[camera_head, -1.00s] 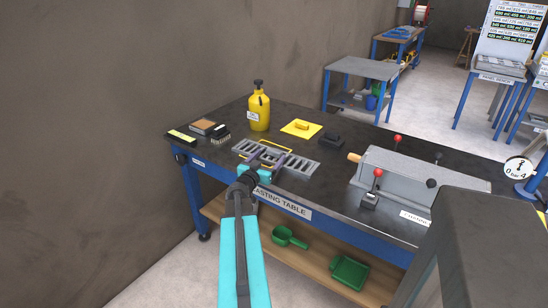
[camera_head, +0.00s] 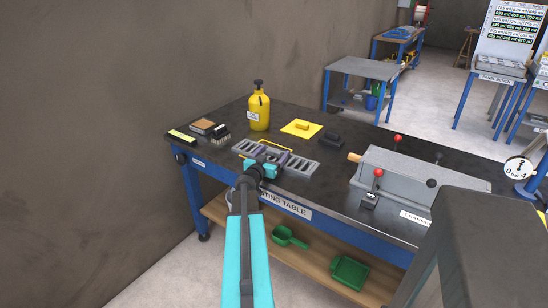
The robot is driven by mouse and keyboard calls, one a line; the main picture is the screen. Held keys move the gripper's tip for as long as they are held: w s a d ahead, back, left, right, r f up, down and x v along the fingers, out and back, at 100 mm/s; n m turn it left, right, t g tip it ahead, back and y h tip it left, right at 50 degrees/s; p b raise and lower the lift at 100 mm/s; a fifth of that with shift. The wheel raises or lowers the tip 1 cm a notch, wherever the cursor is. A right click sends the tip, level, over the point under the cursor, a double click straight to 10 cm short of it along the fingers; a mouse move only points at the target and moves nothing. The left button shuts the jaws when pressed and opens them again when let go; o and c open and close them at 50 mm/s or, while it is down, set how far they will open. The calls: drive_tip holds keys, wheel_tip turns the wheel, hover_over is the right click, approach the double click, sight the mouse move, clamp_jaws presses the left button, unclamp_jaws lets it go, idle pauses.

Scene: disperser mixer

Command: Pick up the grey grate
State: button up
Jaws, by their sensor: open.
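The grey grate (camera_head: 298,165) is a flat slotted plate lying on the dark top of the casting table (camera_head: 330,197), near its front edge. Its left and right parts show; its middle is partly hidden behind my gripper. My gripper (camera_head: 270,157) is open, with its two dark fingers over the middle of the grate. Whether the fingers straddle a bar or touch the grate cannot be told from this view. A thin yellow bar (camera_head: 277,145) lies at the grate's far side.
A yellow bottle (camera_head: 259,113) stands behind the grate. A yellow float (camera_head: 301,128) and a black block (camera_head: 328,140) lie to its right rear, brushes (camera_head: 221,133) to its left. A grey channel mould (camera_head: 410,178) with red-knobbed levers stands at right.

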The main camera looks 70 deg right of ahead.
sight(274, 150)
drive_tip(key=shift+d, duration=0.35)
idle(0.3)
drive_tip(key=c, duration=1.7)
drive_tip(key=shift+r, duration=0.1)
wheel_tip(274, 150, up, 18)
drive_tip(key=p, duration=0.4)
drive_tip(key=shift+p, duration=0.35)
